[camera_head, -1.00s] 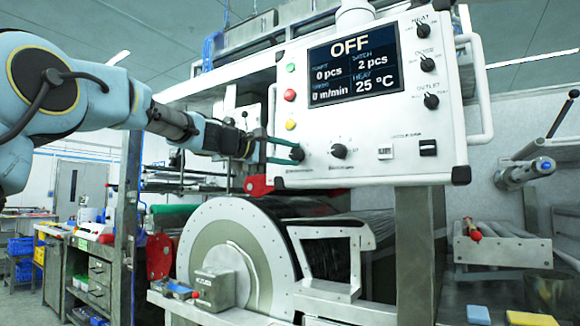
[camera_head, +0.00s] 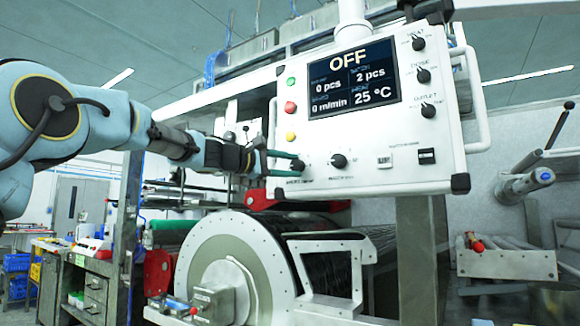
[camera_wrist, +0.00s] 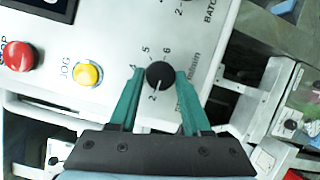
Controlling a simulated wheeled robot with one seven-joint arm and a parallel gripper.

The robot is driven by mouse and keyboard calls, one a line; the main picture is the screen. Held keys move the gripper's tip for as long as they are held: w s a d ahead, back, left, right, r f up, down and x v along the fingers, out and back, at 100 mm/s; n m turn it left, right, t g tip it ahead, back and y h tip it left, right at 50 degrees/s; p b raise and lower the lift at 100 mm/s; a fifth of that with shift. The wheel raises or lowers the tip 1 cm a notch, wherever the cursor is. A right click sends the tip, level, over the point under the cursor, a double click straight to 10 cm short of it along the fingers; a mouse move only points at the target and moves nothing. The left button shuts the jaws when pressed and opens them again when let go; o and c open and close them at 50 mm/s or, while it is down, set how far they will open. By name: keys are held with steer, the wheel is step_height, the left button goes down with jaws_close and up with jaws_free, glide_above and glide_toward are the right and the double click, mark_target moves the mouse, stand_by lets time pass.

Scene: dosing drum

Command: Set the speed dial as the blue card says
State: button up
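The speed dial is a small black knob (camera_head: 298,165) at the lower left corner of the white control panel (camera_head: 352,176). In the wrist view the same dial (camera_wrist: 160,75) shows printed numbers around it, and its white pointer line aims toward the bottom of the picture, near a 2. My gripper (camera_head: 285,164) has its two green fingers on either side of the dial. I cannot tell whether they press on it. The panel screen (camera_head: 354,75) reads OFF and 0 m/min. I cannot make out a blue card; only a blue sliver (camera_head: 480,322) shows at the bottom edge.
Beside the dial are another black knob (camera_head: 338,161), a yellow button (camera_head: 291,137) and a red button (camera_head: 291,108). More black knobs line the panel's right side. A large drum (camera_head: 234,262) stands below. A white handle (camera_head: 478,100) sticks out at right.

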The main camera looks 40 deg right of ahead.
steer(key=o, duration=0.4)
steer(key=shift+a, duration=0.1)
steer(key=a+b, duration=0.1)
steer(key=a, duration=0.2)
steer(key=w+a+b, duration=0.1)
steer(key=a, duration=0.3)
steer(key=a+b, duration=0.1)
steer(key=a, duration=0.2)
steer(key=shift+w+a+f, duration=0.15)
steer(key=shift+w+a, duration=0.05)
steer(key=shift+a, duration=0.05)
steer(key=shift+f, duration=0.1)
